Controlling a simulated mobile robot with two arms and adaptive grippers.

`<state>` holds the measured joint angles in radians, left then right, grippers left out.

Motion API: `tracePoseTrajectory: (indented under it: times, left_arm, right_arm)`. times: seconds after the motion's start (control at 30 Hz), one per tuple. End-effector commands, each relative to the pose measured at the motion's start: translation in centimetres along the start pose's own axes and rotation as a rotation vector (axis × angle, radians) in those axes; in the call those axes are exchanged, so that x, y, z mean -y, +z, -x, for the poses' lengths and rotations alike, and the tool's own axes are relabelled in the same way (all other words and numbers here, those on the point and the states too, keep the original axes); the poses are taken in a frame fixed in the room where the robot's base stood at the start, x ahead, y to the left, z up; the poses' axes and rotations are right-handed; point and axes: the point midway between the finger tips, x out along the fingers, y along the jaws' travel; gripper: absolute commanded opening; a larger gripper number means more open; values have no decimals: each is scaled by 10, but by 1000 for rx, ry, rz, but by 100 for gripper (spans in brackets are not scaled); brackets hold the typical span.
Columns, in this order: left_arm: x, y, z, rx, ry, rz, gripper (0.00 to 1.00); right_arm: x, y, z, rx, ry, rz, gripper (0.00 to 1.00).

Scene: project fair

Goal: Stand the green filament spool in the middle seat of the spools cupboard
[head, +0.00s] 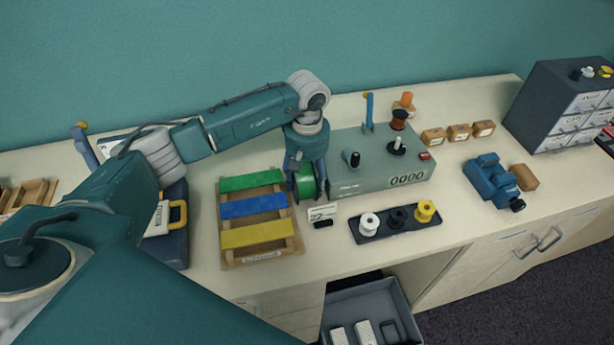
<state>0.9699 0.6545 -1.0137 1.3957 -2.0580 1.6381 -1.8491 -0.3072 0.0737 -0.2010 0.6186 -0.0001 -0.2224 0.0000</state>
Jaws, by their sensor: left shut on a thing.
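My left gripper (306,190) is shut on the green filament spool (305,178), beside the right edge of a wooden rack. The gripper partly covers the spool, and I cannot tell whether the spool touches the counter. My right gripper is not in view. Cupboard doors (540,250) with metal handles are at the right in the counter front, and they look closed. I cannot tell which cupboard is the spools cupboard, and no seats inside one show.
A black tray (386,238) holds white, black and yellow spools. The rack (287,226) with coloured strips and a green-grey counter machine (370,182) flank the gripper. A grey drawer (345,296) is open below. A blue vise (490,180) stands right, with bare counter before it.

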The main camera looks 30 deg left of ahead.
Motion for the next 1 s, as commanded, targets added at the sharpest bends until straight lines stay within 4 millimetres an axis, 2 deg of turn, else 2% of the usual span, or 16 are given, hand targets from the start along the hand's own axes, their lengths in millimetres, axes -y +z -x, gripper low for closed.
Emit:
tracePoseTrajectory:
  times: [0.37, 0.4, 0.47, 0.83, 0.87, 1.0]
  left_arm:
    - [-1, -1, -6, -3, 3, -1, 18]
    - [0, 0, -5, -2, 2, 0, 65]
    - [0, 0, -5, -1, 1, 0, 76]
    - [0, 0, 0, -1, 2, 0, 76]
    - [-1, -1, 1, -3, 3, 0, 76]
    - [-1, -2, 21, -7, 5, -2, 76]
  right_arm:
    - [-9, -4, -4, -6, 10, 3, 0]
    - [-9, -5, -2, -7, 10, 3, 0]
    - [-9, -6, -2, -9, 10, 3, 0]
    - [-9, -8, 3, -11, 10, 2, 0]
    - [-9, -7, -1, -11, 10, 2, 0]
    - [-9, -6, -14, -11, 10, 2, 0]
